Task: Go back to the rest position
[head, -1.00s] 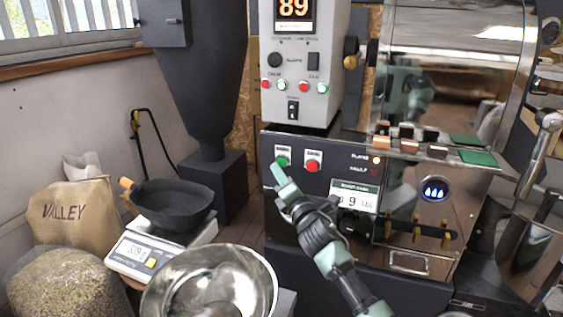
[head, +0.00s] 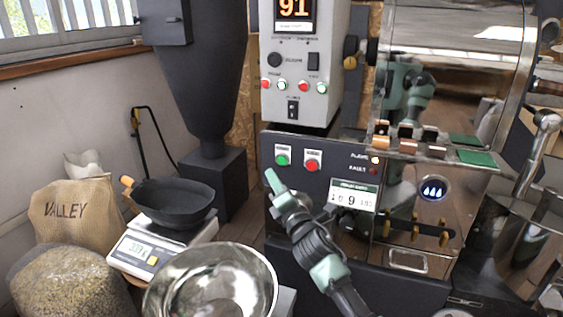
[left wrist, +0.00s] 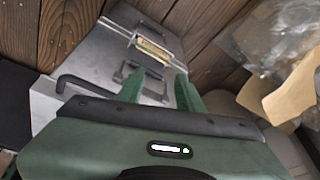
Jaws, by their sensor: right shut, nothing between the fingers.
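My right gripper (head: 271,178), pale green at the tip, is shut and empty in the head view. Its tip stands in front of the roaster's dark front panel (head: 312,184), below and left of the green button (head: 283,160) and the red button (head: 313,165). It covers neither button. My left gripper (left wrist: 162,88) shows only in the left wrist view. Its two green fingers are apart with nothing visible between them, above a grey metal case (left wrist: 100,72) on a plank floor.
A steel bowl (head: 258,268), a scale (head: 128,257) bearing a black pan (head: 172,203), and sacks including a burlap one (head: 80,220) stand at left. A lit display reading 91 (head: 294,8) is above. Crumpled clear plastic (left wrist: 275,40) lies right in the left wrist view.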

